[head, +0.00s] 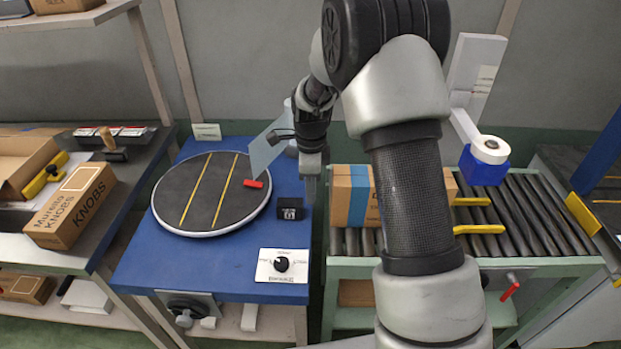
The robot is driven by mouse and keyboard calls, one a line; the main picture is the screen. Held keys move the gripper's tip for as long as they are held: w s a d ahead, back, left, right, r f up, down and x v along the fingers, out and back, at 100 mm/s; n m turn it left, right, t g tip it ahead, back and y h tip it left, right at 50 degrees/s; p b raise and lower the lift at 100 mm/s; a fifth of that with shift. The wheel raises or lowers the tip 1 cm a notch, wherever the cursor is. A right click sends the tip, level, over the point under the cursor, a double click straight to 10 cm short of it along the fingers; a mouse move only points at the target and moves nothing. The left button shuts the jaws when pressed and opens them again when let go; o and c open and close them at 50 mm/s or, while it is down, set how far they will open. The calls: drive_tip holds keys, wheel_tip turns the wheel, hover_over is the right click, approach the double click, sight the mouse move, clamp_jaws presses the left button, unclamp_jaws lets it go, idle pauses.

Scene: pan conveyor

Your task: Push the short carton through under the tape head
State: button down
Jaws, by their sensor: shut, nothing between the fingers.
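A short brown carton (351,196) with a blue strip of tape or print stands on the roller conveyor, and my arm hides its middle. Its right end shows on the other side of my arm. The tape head (486,165), a blue block with a white tape roll on a grey post, stands over the rollers to the right of the carton. My gripper (312,197) points down just left of the carton's left end, over the gap between the blue table and the conveyor. It looks shut and empty. I cannot tell whether it touches the carton.
Yellow guides (478,229) lie along the rollers (535,210), which are clear to the right. A blue table (138,270) at left bears a round turntable (200,215) with a red clip, a small black box (290,208) and a dial plate (283,284). A KNOBS carton (62,220) sits far left.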

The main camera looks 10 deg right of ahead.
drive_tip(key=shift+s+d+r, duration=0.15)
drive_tip(key=shift+d, duration=0.85)
drive_tip(key=shift+s+d+r, duration=0.1)
drive_tip(key=shift+s+d, duration=0.05)
drive_tip(key=shift+d, duration=0.8)
drive_tip(key=shift+d, duration=0.25)
drive_tip(key=s+d, duration=0.1)
drive_tip(key=d, duration=0.8)
drive_tip(key=s+d+p, duration=0.1)
drive_tip(key=s+d, duration=0.1)
drive_tip(key=d, duration=0.7)
drive_tip(key=s+d, duration=0.2)
drive_tip(key=d, duration=0.7)
drive_tip(key=shift+s+p, duration=0.25)
drive_tip(key=shift+p, duration=0.15)
drive_tip(key=shift+a, duration=0.15)
